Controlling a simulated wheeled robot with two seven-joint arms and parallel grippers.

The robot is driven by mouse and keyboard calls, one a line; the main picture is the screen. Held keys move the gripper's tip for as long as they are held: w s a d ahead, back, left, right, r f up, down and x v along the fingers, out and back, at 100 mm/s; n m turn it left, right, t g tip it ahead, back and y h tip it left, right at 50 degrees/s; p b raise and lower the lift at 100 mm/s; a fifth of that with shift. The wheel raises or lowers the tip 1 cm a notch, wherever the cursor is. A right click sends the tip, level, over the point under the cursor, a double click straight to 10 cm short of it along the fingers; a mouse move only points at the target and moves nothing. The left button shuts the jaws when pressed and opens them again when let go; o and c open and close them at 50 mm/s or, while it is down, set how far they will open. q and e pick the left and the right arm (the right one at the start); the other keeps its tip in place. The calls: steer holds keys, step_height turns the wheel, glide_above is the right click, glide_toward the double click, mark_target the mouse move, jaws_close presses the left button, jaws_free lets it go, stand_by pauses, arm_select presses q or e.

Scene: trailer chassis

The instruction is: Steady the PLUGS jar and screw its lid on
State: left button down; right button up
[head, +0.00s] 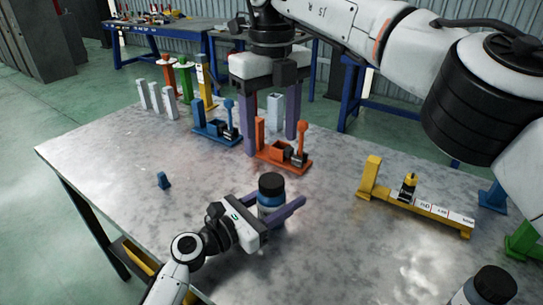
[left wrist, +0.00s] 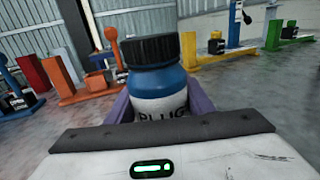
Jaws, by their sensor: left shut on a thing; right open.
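The PLUGS jar (head: 270,198) stands on the metal table, blue with a white label. In the left wrist view the jar (left wrist: 158,90) shows part of its printed name above my gripper body. A black lid (head: 271,183) sits on top of its mouth; the lid (left wrist: 150,50) looks slightly tilted in the left wrist view, and I cannot tell how tightly it is on. My left gripper (head: 277,204) is shut on the jar from the side, a purple finger on each side. My right gripper (head: 271,144) points down behind the jar, open and empty, its purple fingers wide apart.
An orange stand (head: 285,160) and a blue stand (head: 217,133) are behind the jar. A yellow stand (head: 415,207) is at right. Another black-lidded jar (head: 490,287) is at the lower right. A small blue piece (head: 164,180) lies left. The table's left front is clear.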

mark_target(261, 212)
steer(key=shift+r, duration=1)
arm_select(q)
steer(key=c, duration=0.8)
jaws_free()
steer(key=v, duration=1)
steer(key=shift+s+a, duration=0.1)
steer(key=shift+s+f, duration=0.1)
arm_select(e)
steer(key=shift+f, duration=0.1)
